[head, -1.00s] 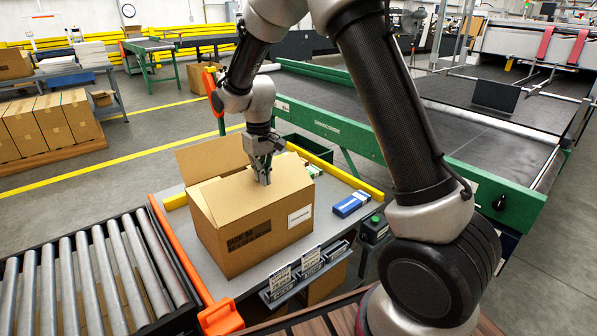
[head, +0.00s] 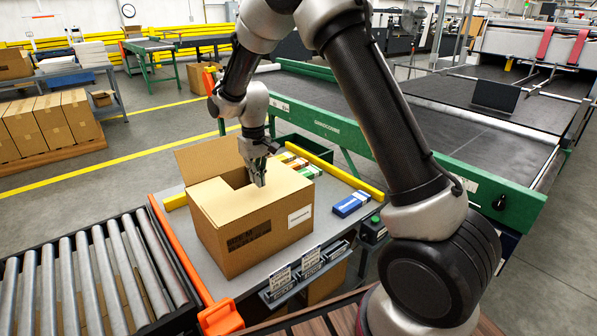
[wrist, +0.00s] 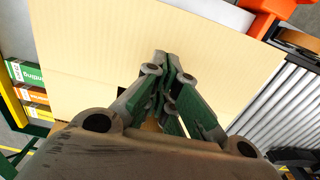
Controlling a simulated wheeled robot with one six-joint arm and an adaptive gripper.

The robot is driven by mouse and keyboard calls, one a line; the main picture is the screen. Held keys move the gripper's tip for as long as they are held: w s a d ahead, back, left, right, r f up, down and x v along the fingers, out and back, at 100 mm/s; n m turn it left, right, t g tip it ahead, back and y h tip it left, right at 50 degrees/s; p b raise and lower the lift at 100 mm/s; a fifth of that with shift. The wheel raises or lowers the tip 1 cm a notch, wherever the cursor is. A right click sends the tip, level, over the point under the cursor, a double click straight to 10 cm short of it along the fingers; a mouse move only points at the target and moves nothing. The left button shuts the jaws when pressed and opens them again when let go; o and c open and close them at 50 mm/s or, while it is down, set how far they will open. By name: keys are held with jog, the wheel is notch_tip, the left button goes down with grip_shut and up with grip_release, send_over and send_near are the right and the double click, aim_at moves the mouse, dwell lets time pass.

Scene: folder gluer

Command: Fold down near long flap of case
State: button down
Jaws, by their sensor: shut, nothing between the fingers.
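The open brown case (head: 262,240) stands on the grey work table. Its near long flap (head: 240,208) lies inward, roughly flat over the top, and fills much of the wrist view (wrist: 90,45). The far long flap (head: 205,160) stands up at the back. A gap into the case shows between them. My gripper (head: 260,184) is shut and empty, pointing down at the near flap by its inner edge, and seems to touch it. In the wrist view the closed fingertips (wrist: 167,56) lie over the flap.
Small boxes (head: 294,163) lie behind the case, and a blue and white box (head: 351,204) lies to its right. A roller conveyor (head: 95,270) is at left beyond an orange rail (head: 180,250). A yellow rail (head: 335,172) edges the table's far side.

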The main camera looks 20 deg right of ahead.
jog(key=shift+w+a+f, duration=0.2)
jog(key=shift+w+f, duration=0.45)
jog(key=shift+f, duration=0.3)
notch_tip(320, 180, up, 9)
dwell(0.6)
